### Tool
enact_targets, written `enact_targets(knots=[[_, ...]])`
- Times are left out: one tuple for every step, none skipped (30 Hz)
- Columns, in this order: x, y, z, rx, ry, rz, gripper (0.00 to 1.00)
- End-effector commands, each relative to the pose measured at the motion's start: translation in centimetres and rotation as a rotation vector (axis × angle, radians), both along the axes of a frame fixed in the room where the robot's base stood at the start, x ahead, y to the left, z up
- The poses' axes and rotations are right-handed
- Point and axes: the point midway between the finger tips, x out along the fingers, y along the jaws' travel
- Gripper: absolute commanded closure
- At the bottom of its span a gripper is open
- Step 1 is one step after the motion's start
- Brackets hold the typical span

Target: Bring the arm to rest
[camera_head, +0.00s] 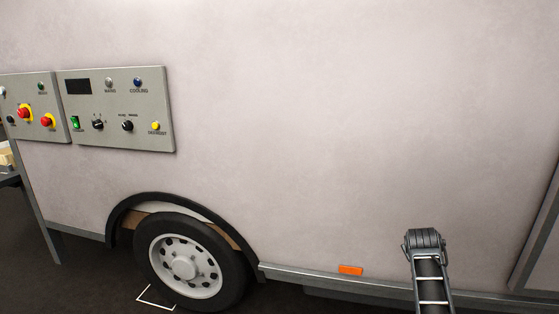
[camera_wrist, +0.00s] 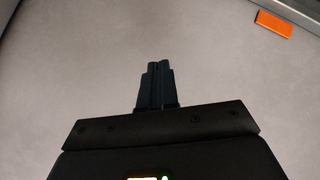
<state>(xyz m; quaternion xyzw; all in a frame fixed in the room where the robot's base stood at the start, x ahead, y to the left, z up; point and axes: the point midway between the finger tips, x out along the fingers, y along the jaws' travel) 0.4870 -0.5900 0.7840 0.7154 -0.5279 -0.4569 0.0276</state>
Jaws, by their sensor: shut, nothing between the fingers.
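My gripper (camera_wrist: 158,68) shows in the wrist view with its two dark fingers side by side and touching. It is shut and empty. A plain pale wall fills the picture beyond the fingers. I cannot tell how far the fingertips are from that wall. In the head view I cannot make out the fingers.
A pale trailer wall (camera_head: 330,130) fills most of the head view. It carries a grey control panel (camera_head: 105,125) with knobs and buttons, a wheel (camera_head: 190,262) under a dark arch, and an orange reflector (camera_head: 351,270) low down. The reflector also shows in the wrist view (camera_wrist: 273,24).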

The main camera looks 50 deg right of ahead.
Motion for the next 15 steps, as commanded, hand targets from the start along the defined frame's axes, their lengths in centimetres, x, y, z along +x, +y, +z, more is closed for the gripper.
enact_targets(knots=[[1.4, 2.7, -1.4, -0.010, -0.004, 0.052, 1.00], [2.2, 4.1, -2.0, -0.019, -0.011, 0.081, 1.00], [3.1, 6.0, -2.7, -0.031, -0.021, 0.120, 1.00], [3.8, 7.4, -3.1, -0.040, -0.029, 0.149, 1.00], [4.4, 8.9, -3.6, -0.046, -0.039, 0.178, 1.00], [5.2, 10.9, -4.1, -0.056, -0.052, 0.217, 1.00], [5.7, 12.4, -4.4, -0.062, -0.062, 0.246, 1.00], [6.1, 14.0, -4.7, -0.068, -0.073, 0.276, 1.00], [6.6, 16.1, -5.1, -0.073, -0.090, 0.316, 1.00], [7.0, 17.7, -5.3, -0.078, -0.103, 0.345, 1.00], [7.2, 19.2, -5.5, -0.082, -0.115, 0.374, 1.00], [7.5, 21.3, -5.7, -0.086, -0.133, 0.413, 1.00], [7.7, 22.9, -5.7, -0.087, -0.148, 0.442, 1.00], [7.8, 24.5, -5.8, -0.088, -0.164, 0.470, 1.00], [7.8, 26.6, -5.8, -0.089, -0.183, 0.509, 1.00]])
